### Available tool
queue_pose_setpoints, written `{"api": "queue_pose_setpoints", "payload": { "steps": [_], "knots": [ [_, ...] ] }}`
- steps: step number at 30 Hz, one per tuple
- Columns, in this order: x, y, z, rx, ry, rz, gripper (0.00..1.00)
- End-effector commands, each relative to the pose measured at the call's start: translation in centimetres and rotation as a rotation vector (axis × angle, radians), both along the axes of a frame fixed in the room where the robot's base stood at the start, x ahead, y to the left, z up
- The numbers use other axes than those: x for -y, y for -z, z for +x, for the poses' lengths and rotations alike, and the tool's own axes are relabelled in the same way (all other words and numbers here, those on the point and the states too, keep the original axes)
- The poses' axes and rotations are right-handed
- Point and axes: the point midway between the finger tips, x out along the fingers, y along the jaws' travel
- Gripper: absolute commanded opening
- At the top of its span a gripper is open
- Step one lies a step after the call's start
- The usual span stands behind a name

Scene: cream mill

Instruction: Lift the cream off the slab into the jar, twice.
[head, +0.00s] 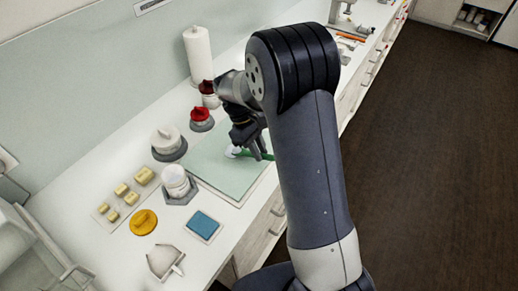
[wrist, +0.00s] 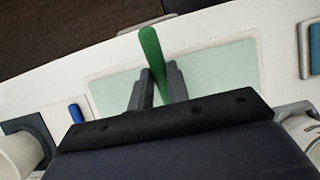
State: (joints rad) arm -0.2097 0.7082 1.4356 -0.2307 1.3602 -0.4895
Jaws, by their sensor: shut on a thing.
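My gripper (head: 258,153) is over the pale green slab (head: 222,180), pointing down. It is shut on a tool with a green handle (head: 243,153); in the wrist view the green handle (wrist: 152,48) stands between the two fingers and sticks out past them. A small white patch (head: 232,152) shows on the slab beside the handle; I cannot tell whether it is cream or part of the tool. An open white jar (head: 175,178) stands in a grey holder left of the slab. The slab also shows in the wrist view (wrist: 220,65).
A white lidded pot (head: 165,138) and red-topped containers (head: 201,117) stand behind the slab. A paper roll (head: 197,52) stands by the wall. A yellow disc (head: 143,221), yellow blocks (head: 144,175) and a blue pad (head: 203,225) lie at the left. The slab's front part is clear.

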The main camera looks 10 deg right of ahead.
Motion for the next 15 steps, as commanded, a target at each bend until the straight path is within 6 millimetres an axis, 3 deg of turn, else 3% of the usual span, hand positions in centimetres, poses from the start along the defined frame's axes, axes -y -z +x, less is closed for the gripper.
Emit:
{"api": "queue_pose_setpoints", "payload": {
  "steps": [8,15],
  "knots": [
    [0.0,0.1,-0.1,-0.003,0.0,0.0,0.0],
    [0.0,-1.4,0.0,-0.001,0.0,0.0,0.0]
  ]
}}
